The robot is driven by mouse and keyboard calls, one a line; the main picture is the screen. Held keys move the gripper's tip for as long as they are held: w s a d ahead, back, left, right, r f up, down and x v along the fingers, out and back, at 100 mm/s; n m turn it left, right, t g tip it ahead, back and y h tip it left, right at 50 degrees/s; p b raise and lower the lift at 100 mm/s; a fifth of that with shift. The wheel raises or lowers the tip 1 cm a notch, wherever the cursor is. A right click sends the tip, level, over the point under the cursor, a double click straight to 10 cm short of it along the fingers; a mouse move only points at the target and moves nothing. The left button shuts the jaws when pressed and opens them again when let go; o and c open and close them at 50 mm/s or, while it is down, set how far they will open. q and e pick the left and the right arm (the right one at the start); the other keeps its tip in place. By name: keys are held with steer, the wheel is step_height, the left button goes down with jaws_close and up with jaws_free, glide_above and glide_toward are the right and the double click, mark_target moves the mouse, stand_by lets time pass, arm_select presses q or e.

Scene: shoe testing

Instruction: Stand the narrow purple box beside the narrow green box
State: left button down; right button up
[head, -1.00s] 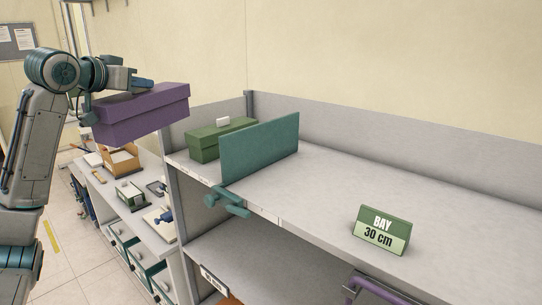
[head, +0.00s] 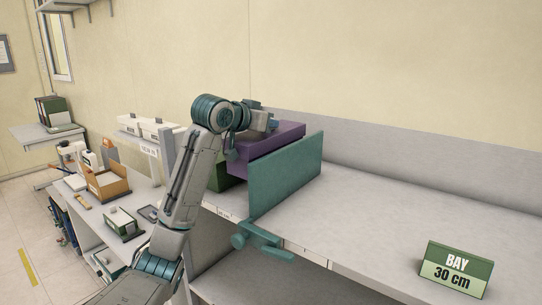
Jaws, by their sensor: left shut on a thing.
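The narrow purple box (head: 268,146) is held by my left gripper (head: 268,123), which is shut on it from above. The box is level, between the green box and the teal divider (head: 285,177) as seen here, and its top shows above the divider. Its lower part is hidden, so I cannot tell whether it touches the shelf. The narrow green box (head: 221,179) is on the shelf, mostly hidden behind my left arm and the purple box. My right gripper is not in view.
The teal divider is fixed to the shelf's front edge by a clamp (head: 262,242). The grey shelf (head: 390,215) is clear right of the divider, up to a green "BAY 30 cm" sign (head: 456,268). A lower bench with an open cardboard box (head: 105,184) stands at the left.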

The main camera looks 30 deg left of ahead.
mark_target(267, 148)
arm_select(q)
step_height(267, 148, down, 2)
steer(key=shift+s+d+p, duration=0.1)
steer(key=shift+p, duration=0.2)
steer(key=shift+f, duration=0.35)
step_height(267, 148, down, 3)
steer(key=shift+f+p, duration=0.15)
steer(key=shift+p, duration=0.55)
steer(key=shift+f, duration=0.35)
steer(key=shift+a, duration=0.2)
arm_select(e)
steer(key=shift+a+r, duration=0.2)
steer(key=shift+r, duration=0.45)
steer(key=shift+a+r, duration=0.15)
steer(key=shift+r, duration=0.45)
arm_select(q)
steer(key=shift+f, duration=0.1)
steer(key=c, duration=1.5)
jaws_free()
steer(key=shift+d, duration=0.1)
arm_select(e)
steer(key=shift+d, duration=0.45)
